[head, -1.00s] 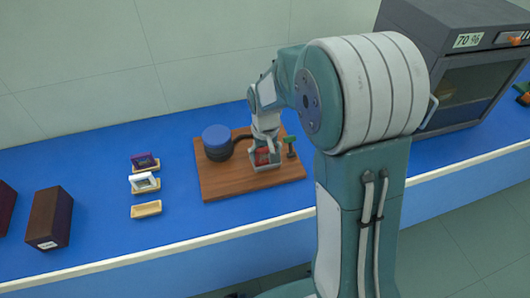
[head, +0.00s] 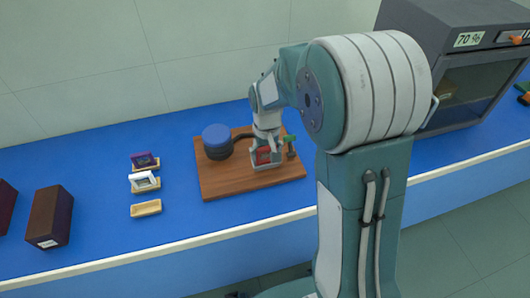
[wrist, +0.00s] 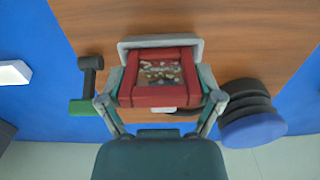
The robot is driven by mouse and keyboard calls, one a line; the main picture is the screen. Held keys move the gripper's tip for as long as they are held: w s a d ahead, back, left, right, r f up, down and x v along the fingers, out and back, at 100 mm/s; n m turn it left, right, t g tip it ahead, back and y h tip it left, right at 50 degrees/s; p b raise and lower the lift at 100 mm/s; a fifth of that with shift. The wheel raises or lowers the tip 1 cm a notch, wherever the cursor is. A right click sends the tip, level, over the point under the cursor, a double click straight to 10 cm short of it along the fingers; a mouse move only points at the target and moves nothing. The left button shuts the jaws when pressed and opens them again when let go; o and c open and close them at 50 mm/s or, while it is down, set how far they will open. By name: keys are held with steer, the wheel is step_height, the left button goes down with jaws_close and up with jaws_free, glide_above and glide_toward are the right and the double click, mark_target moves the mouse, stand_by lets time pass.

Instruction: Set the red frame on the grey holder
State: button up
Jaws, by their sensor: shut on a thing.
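The red frame (wrist: 160,98), with a speckled window in it, sits between the fingers of my gripper (wrist: 160,82) in the wrist view. My gripper is shut on its two sides. The grey holder (wrist: 160,42) shows just beyond the frame, its rim around the far side. In the head view the red frame (head: 263,155) is low at the grey holder (head: 268,167), under my gripper (head: 266,149). The frame overlaps the holder there; I cannot tell whether it rests fully on it.
The holder stands on a wooden board (head: 225,185). A blue-topped black cylinder (head: 217,140) is left of it, a green-topped post (head: 290,145) right. Small trays with a purple frame (head: 144,160) and white frame (head: 143,181), and an empty tray (head: 146,209), lie left.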

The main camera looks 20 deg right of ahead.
mark_target(266, 148)
steer(key=shift+f, duration=0.55)
stand_by(0.4)
steer(key=o, duration=0.8)
steer(key=shift+o, duration=0.2)
steer(key=shift+r, duration=0.1)
steer(key=shift+r, duration=5.45)
